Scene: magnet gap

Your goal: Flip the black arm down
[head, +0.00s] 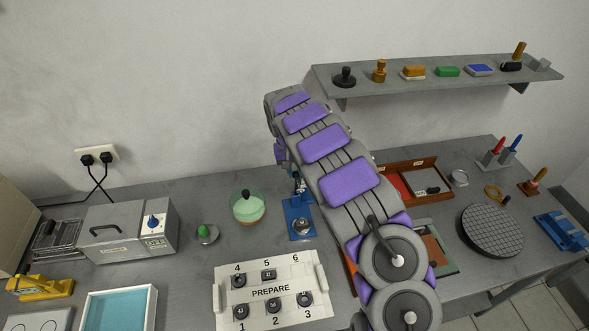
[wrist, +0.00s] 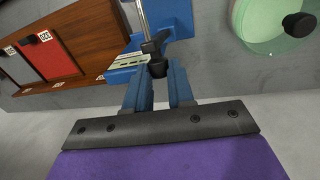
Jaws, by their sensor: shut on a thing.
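The blue stand (head: 300,222) is on the bench left of my arm, with a round metal piece on its base. It also shows in the wrist view (wrist: 178,18), with a metal rod and a ruled scale. The black arm (wrist: 156,66) of the stand shows between the two blue fingers of my gripper (wrist: 160,75). My gripper is shut on it. In the head view my gripper is mostly hidden by my own arm, above the back of the stand. The exact tilt of the black arm is hard to tell.
A green-lidded bowl (head: 248,207) stands close on the left of the stand. A PREPARE board (head: 270,290) with numbered places lies in front. A brown wooden tray (head: 410,180) is on the right. A wall shelf (head: 440,80) holds several small items above.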

